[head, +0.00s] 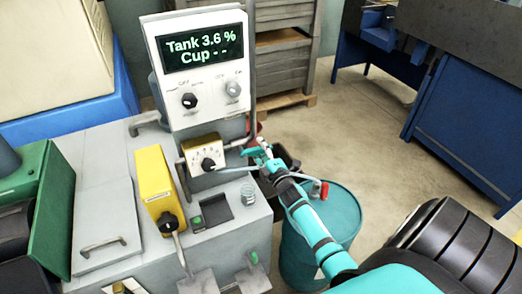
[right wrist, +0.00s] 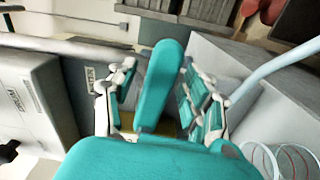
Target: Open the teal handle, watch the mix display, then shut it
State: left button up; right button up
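The mix display (head: 202,47) on the white panel reads "Tank 3.6 %" and "Cup - -". My right gripper (head: 262,158) reaches in beside the machine, to the right of the dial box. In the right wrist view, its two fingers (right wrist: 160,95) stand apart on either side of a long teal piece that appears to be the teal handle (right wrist: 160,80). Some gap shows at the left finger; contact at the right finger is unclear. In the head view the teal handle (head: 249,152) is small and partly hidden by the gripper. My left gripper is not visible.
A teal drum (head: 335,215) stands below my right arm. The grey bench holds a dial box (head: 205,155), a yellow box (head: 155,185) and a small glass (head: 248,194). Grey crates (head: 290,50) stand behind. A blue bench (head: 470,120) is at right, with open floor between.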

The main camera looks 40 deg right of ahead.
jog(key=v, duration=1.2)
jog(key=shift+d, duration=0.1)
dwell(6.7)
